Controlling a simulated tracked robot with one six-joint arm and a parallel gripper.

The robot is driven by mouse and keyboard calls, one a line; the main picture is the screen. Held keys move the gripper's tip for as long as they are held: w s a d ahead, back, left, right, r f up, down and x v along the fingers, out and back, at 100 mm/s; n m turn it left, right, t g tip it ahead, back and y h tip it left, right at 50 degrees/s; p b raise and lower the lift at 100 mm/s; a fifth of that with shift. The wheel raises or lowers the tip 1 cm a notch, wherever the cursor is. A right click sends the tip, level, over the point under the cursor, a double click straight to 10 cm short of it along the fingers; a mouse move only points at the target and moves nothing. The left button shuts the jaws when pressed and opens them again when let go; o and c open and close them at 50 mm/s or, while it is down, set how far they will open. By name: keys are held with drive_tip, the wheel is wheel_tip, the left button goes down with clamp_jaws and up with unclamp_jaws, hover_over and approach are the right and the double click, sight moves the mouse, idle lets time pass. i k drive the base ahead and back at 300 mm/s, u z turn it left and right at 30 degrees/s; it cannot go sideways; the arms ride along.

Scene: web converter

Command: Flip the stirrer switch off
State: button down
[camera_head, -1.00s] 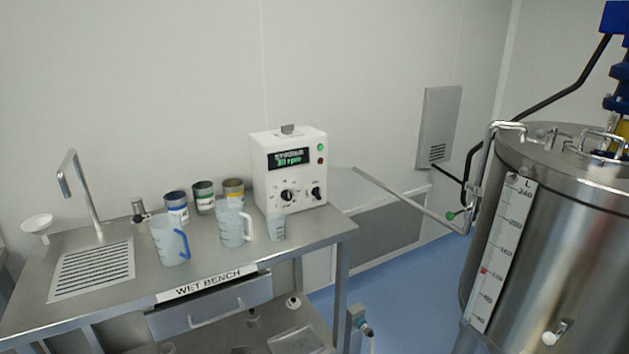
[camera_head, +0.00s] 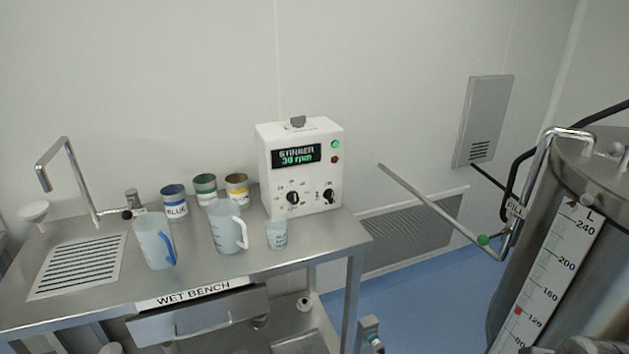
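The white stirrer control box (camera_head: 300,168) stands at the back right of the wet bench. Its display (camera_head: 296,155) reads "STIRRER 30 rpm" in green. A green light (camera_head: 335,144) is above a red one (camera_head: 335,159) at the right of its face. Below the display are two black controls, a left knob (camera_head: 293,198) and a right one (camera_head: 328,196); their small markings are too blurred to tell which is the on/off switch. My gripper is not in view.
Two jugs (camera_head: 155,240) (camera_head: 228,226) and a small beaker (camera_head: 277,234) stand in front and left of the box, with several labelled tins (camera_head: 206,190) behind. A pipe (camera_head: 440,208) reaches from the steel tank (camera_head: 565,270) at right. Blue floor (camera_head: 400,280) lies between.

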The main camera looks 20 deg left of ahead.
sight(328, 194)
drive_tip(key=u, duration=0.35)
drive_tip(key=i, duration=0.6)
drive_tip(key=u, duration=0.95)
drive_tip(key=i, duration=0.8)
drive_tip(key=u, duration=0.55)
